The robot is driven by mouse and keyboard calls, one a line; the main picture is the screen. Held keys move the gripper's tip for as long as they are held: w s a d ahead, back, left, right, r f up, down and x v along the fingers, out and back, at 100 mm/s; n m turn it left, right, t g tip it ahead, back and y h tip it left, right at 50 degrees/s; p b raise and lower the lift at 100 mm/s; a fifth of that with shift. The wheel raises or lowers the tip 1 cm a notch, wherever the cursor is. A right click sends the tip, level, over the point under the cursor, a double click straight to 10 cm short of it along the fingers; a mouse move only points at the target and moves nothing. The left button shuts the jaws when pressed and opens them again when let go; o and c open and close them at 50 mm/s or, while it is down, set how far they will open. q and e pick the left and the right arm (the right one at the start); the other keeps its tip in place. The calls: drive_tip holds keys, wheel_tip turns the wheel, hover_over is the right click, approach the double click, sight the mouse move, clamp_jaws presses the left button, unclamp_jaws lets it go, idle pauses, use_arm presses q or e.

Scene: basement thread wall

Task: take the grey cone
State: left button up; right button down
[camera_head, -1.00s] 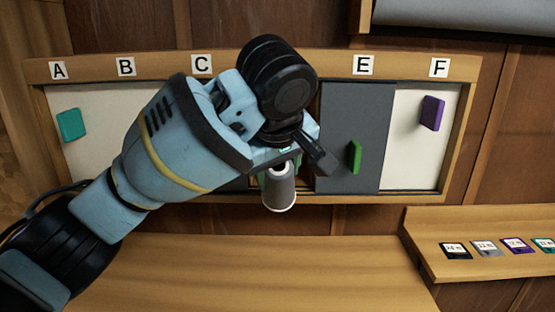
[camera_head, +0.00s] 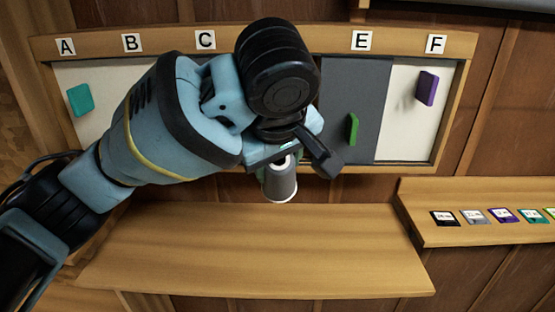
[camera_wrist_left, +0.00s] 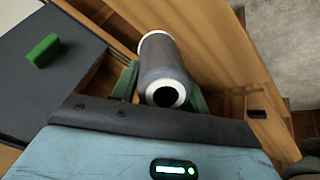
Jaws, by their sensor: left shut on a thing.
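The grey cone (camera_head: 280,182) has a white rim and shows below my left gripper in the head view. My left gripper (camera_head: 284,160) is shut on it and holds it in front of the lower edge of the cabinet, above the wooden shelf. In the left wrist view the grey cone (camera_wrist_left: 163,72) sits between the green fingers, with its white end and dark hole facing the camera. My arm hides the middle of the cabinet, including the place for label D. My right gripper is not in view.
A wall cabinet (camera_head: 300,172) has letter labels and sliding panels with teal (camera_head: 80,99), green (camera_head: 352,129) and purple (camera_head: 427,88) handles. An empty wooden shelf (camera_head: 260,250) lies below. A ledge (camera_head: 470,232) at right carries several small coloured tags.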

use_arm(q)
drive_tip(key=shift+s+r+g+p, duration=0.15)
drive_tip(key=shift+r+g+p, duration=0.3)
drive_tip(key=shift+g+p, duration=0.7)
drive_tip(key=shift+f+g, duration=0.3)
drive_tip(key=shift+g, duration=2.25)
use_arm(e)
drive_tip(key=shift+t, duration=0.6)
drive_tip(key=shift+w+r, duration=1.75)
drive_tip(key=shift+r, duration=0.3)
use_arm(q)
drive_tip(key=shift+f, duration=0.1)
